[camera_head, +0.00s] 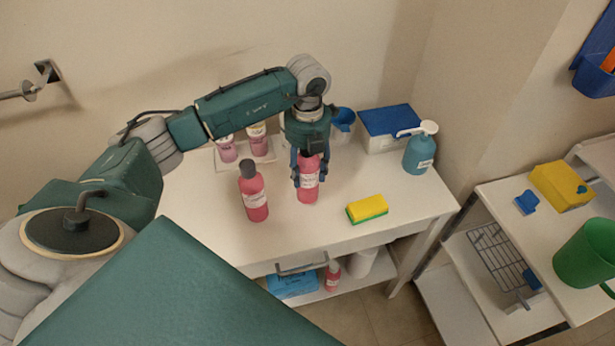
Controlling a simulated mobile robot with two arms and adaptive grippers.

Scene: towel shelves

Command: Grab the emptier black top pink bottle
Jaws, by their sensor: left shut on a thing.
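Two pink bottles with black tops stand on the white table (330,232). The left pink bottle (254,198) is upright and apart from the gripper. The right pink bottle (308,187) is under my left gripper (308,172), which comes down from above and is shut on its upper part. The gripper covers most of this bottle's top. I cannot tell the fill levels clearly. My right gripper is not in view.
A yellow and green sponge (367,208) lies right of the held bottle. A teal pump bottle (419,153) and a blue-lidded box (391,127) stand at the back right. Pink cups (227,150) on a tray are behind. The table's front is clear.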

